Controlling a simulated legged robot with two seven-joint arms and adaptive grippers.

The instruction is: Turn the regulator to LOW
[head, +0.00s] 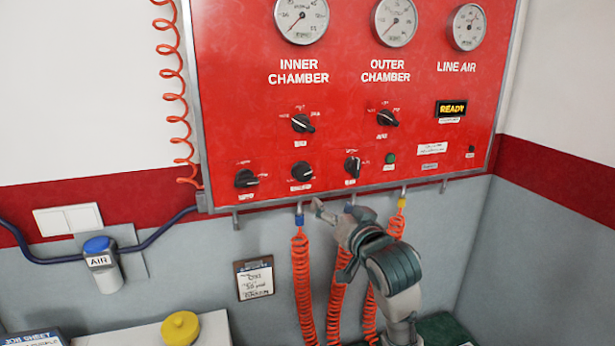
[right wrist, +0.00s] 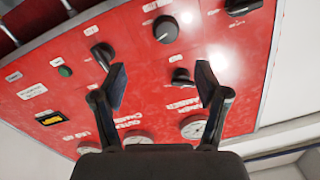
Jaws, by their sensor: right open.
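The red panel (head: 240,100) carries several black knobs. In its lower row are a left knob (head: 246,178), a round middle knob (head: 302,172) and a right knob (head: 352,167) with an upright handle. Their labels are too small to read, so I cannot tell which is the regulator. My right gripper (head: 333,238) is below the panel's lower edge, open and empty. In the right wrist view, my open right gripper (right wrist: 161,78) faces the inverted panel, with the round knob (right wrist: 166,29) beyond the fingertips and apart from them. My left gripper is not in view.
Upper knobs (head: 302,123) (head: 387,118) sit beneath gauges (head: 302,20). A lit READY display (head: 451,109) and green button (head: 390,158) are at right. Orange coiled hoses (head: 302,285) hang near my right gripper. A clipboard (head: 254,278) and blue-capped AIR valve (head: 98,250) are left.

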